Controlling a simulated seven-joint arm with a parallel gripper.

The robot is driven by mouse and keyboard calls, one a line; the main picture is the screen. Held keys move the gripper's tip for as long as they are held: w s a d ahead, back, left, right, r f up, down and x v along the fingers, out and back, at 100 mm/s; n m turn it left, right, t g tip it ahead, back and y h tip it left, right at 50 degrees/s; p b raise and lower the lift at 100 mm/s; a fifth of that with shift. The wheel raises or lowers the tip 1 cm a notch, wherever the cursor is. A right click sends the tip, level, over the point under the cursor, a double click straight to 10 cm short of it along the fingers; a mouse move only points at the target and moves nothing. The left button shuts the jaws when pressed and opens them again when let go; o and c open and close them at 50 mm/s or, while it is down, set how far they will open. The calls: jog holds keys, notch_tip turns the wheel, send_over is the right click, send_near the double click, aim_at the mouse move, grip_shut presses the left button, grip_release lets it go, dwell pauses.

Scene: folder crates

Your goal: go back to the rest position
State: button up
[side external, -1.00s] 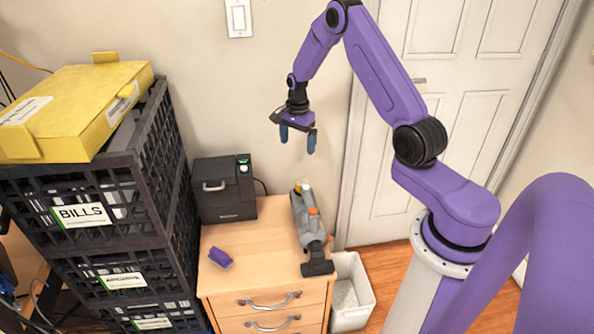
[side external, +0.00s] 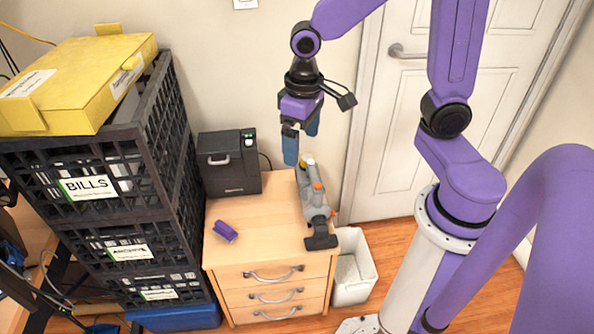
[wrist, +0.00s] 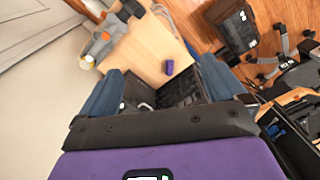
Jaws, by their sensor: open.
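My gripper (side external: 301,146) hangs in the air above the wooden drawer cabinet (side external: 265,235), fingers pointing down, with nothing between them. Its blue fingertips are apart; they also show in the wrist view (wrist: 160,88). In the side view the fingers overlap the area above the black box and the grey tool behind them, and I see no contact.
Stacked black crates (side external: 182,150) stand at the left, labelled BILLS on top, with a yellow folder box (side external: 75,85) on them. A black box (side external: 229,180), a purple object (side external: 225,231) and a grey tool (side external: 314,205) are on the cabinet. A white bin (side external: 362,285) stands right.

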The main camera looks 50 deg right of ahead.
jog(key=s+d+r+n, duration=0.1)
jog(key=s+r+n, duration=0.1)
jog(key=s+n, duration=0.8)
jog(key=shift+s+r, duration=0.15)
jog(key=shift+s, duration=2.7)
jog(key=shift+d, duration=0.1)
